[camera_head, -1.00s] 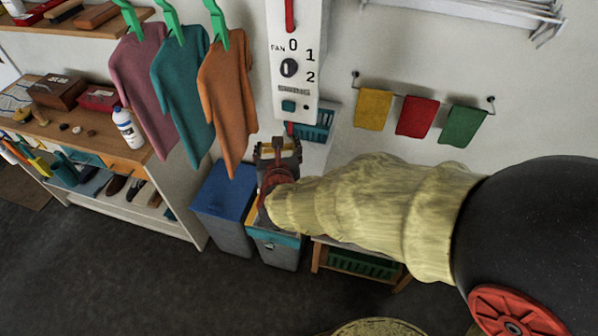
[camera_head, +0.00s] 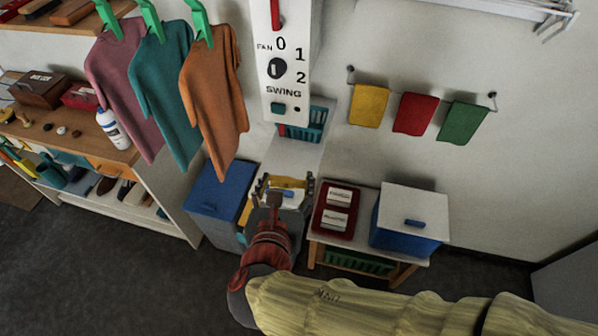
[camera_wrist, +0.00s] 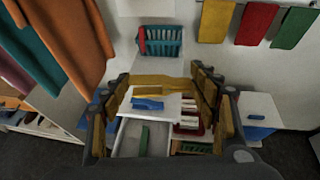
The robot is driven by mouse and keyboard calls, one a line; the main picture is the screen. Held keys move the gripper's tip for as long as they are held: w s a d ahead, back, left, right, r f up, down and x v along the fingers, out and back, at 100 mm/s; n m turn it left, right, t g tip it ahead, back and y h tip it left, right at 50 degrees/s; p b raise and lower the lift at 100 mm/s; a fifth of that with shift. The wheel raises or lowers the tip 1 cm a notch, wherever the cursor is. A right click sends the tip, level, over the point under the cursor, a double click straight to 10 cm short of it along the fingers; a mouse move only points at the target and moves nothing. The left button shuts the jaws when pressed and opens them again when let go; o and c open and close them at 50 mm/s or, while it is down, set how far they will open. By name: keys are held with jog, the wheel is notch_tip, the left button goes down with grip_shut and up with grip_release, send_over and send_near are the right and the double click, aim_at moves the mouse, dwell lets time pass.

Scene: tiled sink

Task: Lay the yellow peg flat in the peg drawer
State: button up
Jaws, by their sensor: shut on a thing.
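My gripper (camera_head: 285,188) is in the middle of the head view, above the area beside the blue bin. Its two fingers also show in the wrist view (camera_wrist: 160,95), set apart with a yellow bar, which looks like the yellow peg (camera_wrist: 160,80), spanning between them. The same yellow shows between the fingers in the head view (camera_head: 283,182). Below the fingers in the wrist view is a pale open drawer (camera_wrist: 126,140) with a green strip (camera_wrist: 143,140) in it. A white panel with a blue handle (camera_wrist: 147,104) lies just beyond it. The peg's ends are hidden by the fingers.
A blue bin (camera_head: 215,205) stands left of my gripper. To the right, a low table holds a red tray (camera_head: 336,210) and a blue box with a white lid (camera_head: 410,235). Hanging shirts (camera_head: 215,100) and a fan panel (camera_head: 284,60) are close behind.

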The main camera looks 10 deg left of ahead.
aim_at(304, 187)
jog(key=d, duration=0.1)
jog(key=d+f+m+h, duration=0.1)
jog(key=d, duration=0.1)
jog(key=shift+w+d+f, duration=0.1)
jog(key=shift+f, duration=0.05)
jog(key=shift+w+d, duration=0.15)
jog(key=shift+d, duration=0.1)
jog(key=w+a+f+b, duration=0.1)
jog(key=w+a+f, duration=0.1)
jog(key=w+f, duration=0.1)
jog(key=w+a+f+b, duration=0.2)
jog(key=w+f, duration=0.1)
jog(key=w, duration=0.1)
jog(key=w+a+f+b, duration=0.1)
jog(key=w+a+f, duration=0.2)
jog(key=w, duration=0.1)
jog(key=shift+w+b, duration=0.1)
jog(key=shift+b, duration=0.3)
jog(key=shift+w+f, duration=0.15)
jog(key=shift+f, duration=0.2)
jog(key=shift+w+a+f+b, duration=0.15)
jog(key=shift+f+b, duration=0.7)
jog(key=shift+f, duration=0.75)
jog(key=shift+f, duration=0.1)
jog(key=o, duration=0.4)
jog(key=shift+f, duration=0.1)
jog(key=o, duration=0.4)
jog(key=shift+c, duration=0.2)
